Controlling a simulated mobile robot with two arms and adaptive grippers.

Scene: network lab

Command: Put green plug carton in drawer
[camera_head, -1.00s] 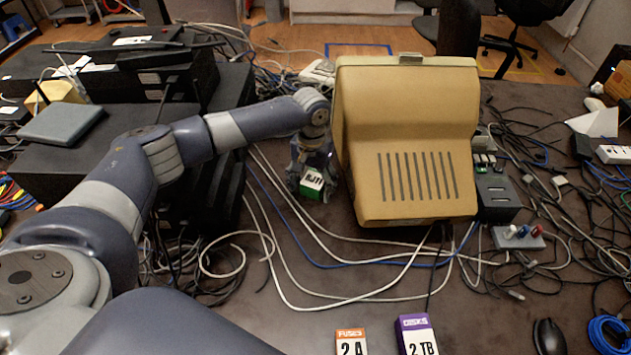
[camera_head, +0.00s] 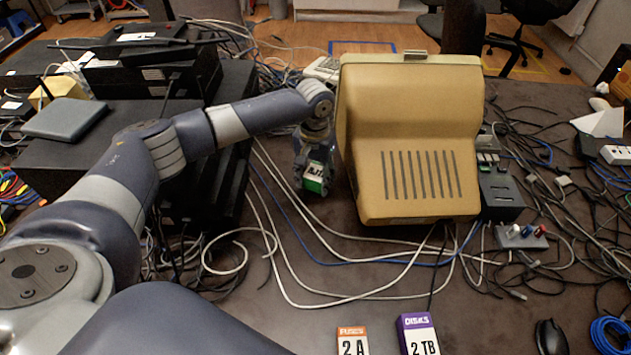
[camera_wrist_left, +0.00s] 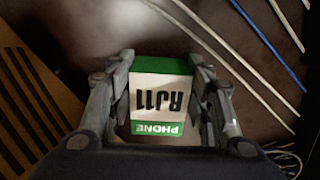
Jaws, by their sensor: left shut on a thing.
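The green plug carton (camera_head: 316,178) is a small green and white box marked RJ11 and PHONE. My left gripper (camera_head: 313,184) is shut on it, beside the left side of the beige monitor. In the left wrist view the carton (camera_wrist_left: 160,97) sits between the two fingers of the gripper (camera_wrist_left: 160,105), its lettering upside down. The carton looks held above the dark table, but how high I cannot tell. No drawer can be made out in these views. My right gripper is not in view.
The beige monitor (camera_head: 415,120) stands right of the gripper. White and blue cables (camera_head: 300,270) cross the table. An orange fuse box (camera_head: 352,342) and a purple disk box (camera_head: 418,335) stand at the front. Black equipment (camera_head: 215,160) is stacked at left.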

